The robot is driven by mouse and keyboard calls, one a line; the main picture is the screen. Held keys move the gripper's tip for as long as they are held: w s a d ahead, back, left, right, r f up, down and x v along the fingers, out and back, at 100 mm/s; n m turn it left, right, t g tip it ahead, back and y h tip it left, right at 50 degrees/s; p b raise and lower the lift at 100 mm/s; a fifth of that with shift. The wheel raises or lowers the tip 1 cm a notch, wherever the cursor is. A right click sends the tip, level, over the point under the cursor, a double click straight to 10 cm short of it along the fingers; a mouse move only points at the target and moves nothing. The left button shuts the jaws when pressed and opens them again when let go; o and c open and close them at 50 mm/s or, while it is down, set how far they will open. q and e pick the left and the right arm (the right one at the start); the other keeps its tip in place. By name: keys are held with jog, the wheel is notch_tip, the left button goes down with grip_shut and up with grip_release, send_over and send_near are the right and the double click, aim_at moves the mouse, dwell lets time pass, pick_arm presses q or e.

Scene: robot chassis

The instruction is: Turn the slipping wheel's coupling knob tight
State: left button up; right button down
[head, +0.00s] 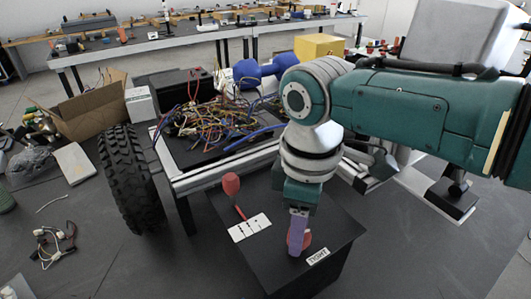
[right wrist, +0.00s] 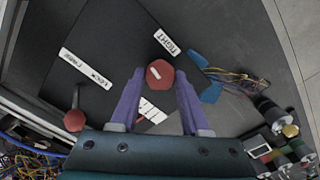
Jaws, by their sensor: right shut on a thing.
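A red coupling knob (head: 306,241) sits on top of a black box (head: 335,232). In the right wrist view the knob (right wrist: 160,74) carries a short white mark and lies between my fingertips. My right gripper (head: 298,238) points down from above with its purple fingers shut on the knob; the fingers hide part of it in the head view. A white label reading TIGHT (head: 317,256) lies beside the knob. A large black wheel (head: 130,180) stands at the left of the metal chassis. My left gripper is not in view.
A red-headed lever (head: 231,184) stands on the box near a white marked plate (head: 249,227). Tangled coloured wires (head: 215,120) lie on the chassis behind. An open cardboard box (head: 90,108) and loose cables (head: 54,246) are on the floor at left.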

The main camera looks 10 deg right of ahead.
jog(key=m+p, duration=0.1)
jog(key=m, duration=0.4)
jog(key=shift+r+m+p, duration=0.1)
jog(key=shift+m+p, duration=0.2)
jog(key=m, duration=0.3)
jog(key=shift+m+p, duration=0.3)
jog(key=shift+p, duration=0.05)
jog(key=shift+m, duration=0.3)
jog(key=shift+c, duration=1.9)
grip_release()
